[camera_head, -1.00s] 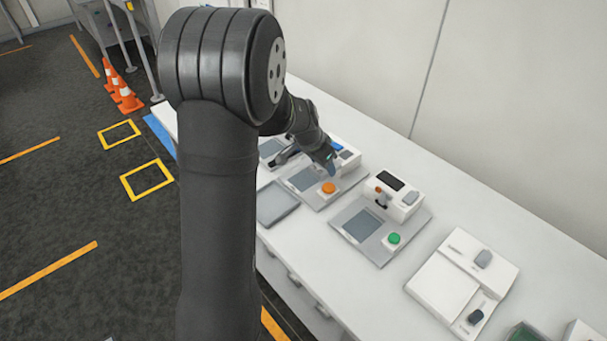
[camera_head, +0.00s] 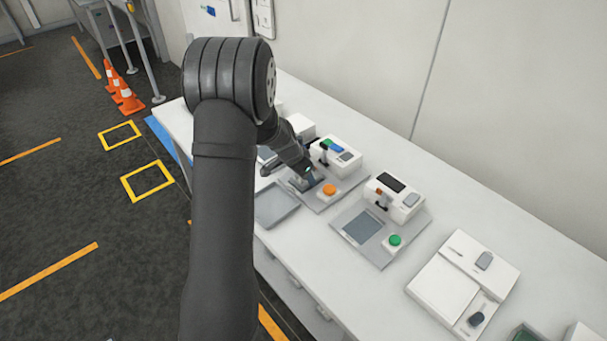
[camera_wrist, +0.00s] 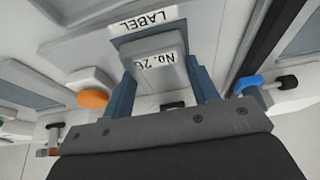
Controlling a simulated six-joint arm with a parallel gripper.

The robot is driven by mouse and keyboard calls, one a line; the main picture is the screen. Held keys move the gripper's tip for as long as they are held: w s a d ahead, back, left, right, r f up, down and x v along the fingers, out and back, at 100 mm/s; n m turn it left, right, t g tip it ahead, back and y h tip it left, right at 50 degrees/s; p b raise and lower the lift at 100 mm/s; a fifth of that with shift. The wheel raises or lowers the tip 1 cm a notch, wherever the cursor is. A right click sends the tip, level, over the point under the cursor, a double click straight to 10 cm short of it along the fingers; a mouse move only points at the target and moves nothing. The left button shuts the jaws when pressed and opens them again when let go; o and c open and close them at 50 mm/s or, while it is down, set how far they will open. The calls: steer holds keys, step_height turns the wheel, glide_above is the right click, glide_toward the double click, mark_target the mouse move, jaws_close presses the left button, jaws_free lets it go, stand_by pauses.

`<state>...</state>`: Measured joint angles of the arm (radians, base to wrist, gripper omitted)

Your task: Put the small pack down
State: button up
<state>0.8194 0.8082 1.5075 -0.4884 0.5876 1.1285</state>
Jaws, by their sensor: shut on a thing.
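My gripper (camera_wrist: 163,88) is shut on the small pack (camera_wrist: 155,62), a grey block marked "No. 26" in the wrist view, held between two blue-grey fingers. A white plate reading "LABEL" (camera_wrist: 148,20) shows just beyond the pack; I cannot tell whether they touch. In the head view my gripper (camera_head: 304,182) is low over the station with the orange button (camera_head: 329,189). The pack is hard to make out there, largely hidden by my wrist.
A shallow grey tray (camera_head: 277,204) lies in front of this station. To the right stand a similar station with a green button (camera_head: 395,240) and a white panel with a dark knob (camera_head: 476,319). A blue lever (camera_wrist: 248,84) is close to the fingers in the wrist view.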

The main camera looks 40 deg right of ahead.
steer(key=o, duration=1.2)
steer(key=shift+f, duration=0.15)
steer(key=v, duration=1.2)
steer(key=x, duration=1.1)
steer(key=shift+d+f, duration=0.15)
steer(key=shift+f, duration=0.05)
steer(key=shift+d, duration=0.1)
steer(key=shift+r, duration=1.3)
